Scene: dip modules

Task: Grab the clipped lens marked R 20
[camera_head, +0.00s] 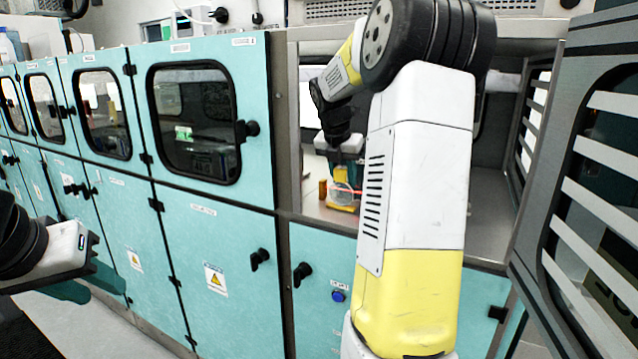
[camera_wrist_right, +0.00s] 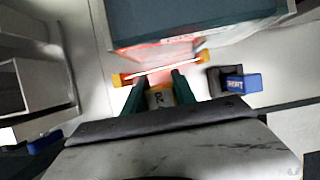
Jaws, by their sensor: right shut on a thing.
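My right gripper (camera_head: 345,172) reaches into the open cabinet bay. In the wrist view its green fingers (camera_wrist_right: 158,90) are shut on a clipped lens (camera_wrist_right: 160,98), a small yellow-and-pale piece with a dark marking. The marking is too small to read surely. A reddish clear part with yellow ends (camera_wrist_right: 160,70) lies just beyond the fingertips. In the head view, yellow and pinkish clear parts (camera_head: 344,197) show just below the right gripper. My left gripper (camera_head: 92,285) hangs empty at the left, outside the cabinets, its green fingers apart.
Turquoise cabinets (camera_head: 215,225) with shut windowed doors line the left. A slatted dark door (camera_head: 600,180) stands at the right of the open bay. In the wrist view, a dark box (camera_wrist_right: 200,22) stands ahead and a blue labelled block (camera_wrist_right: 243,83) sits right of the fingers.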

